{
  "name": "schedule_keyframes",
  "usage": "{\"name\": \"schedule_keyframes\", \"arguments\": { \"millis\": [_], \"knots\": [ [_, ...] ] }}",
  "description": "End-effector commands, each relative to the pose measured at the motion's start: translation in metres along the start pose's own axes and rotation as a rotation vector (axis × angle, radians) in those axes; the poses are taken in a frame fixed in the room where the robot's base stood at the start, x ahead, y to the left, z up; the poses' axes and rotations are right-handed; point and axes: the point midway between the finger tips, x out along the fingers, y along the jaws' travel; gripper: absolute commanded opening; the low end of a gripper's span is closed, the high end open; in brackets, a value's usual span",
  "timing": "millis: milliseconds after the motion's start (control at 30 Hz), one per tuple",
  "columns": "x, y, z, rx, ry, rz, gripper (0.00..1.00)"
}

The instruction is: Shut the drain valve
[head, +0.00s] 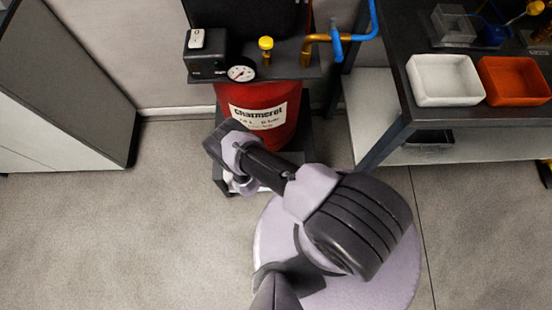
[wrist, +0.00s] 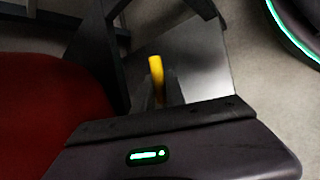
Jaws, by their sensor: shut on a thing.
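The drain valve's yellow handle (wrist: 156,72) shows in the wrist view, standing up from between the jaws. My gripper (wrist: 163,95) is shut on this handle, low beside the red tank (wrist: 55,115). Its palm hides the lower part of the handle and the valve body. In the head view the red tank (head: 285,125) carries a "Charmeroi"-like label, and my arm reaches down in front of its base. The arm hides the drain valve and the jaws there.
Above the tank, a dark shelf holds a switch box (head: 205,55), a pressure gauge (head: 241,73) and a yellow knob (head: 266,44). A bench at right bears a white bin (head: 444,101) and an orange bin (head: 488,98). A grey cabinet (head: 60,85) stands left; floor between is clear.

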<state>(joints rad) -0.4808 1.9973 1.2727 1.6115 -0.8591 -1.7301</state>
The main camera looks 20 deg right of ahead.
Motion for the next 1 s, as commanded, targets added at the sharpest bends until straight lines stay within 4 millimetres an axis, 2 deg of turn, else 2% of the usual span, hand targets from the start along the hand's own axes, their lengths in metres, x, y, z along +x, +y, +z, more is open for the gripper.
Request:
{"name": "schedule_keyframes", "arguments": {
  "millis": [600, 633, 733, 1000],
  "knots": [
    [-0.0017, 0.0022, 0.0005, -0.024, -0.036, 0.014, 0.00],
    [-0.0017, 0.0022, 0.0005, -0.024, -0.036, 0.014, 0.17],
    [-0.0016, 0.0021, 0.0006, -0.024, -0.036, 0.013, 0.37],
    [-0.0016, 0.0017, 0.0009, -0.023, -0.036, 0.012, 0.37]
  ]
}}
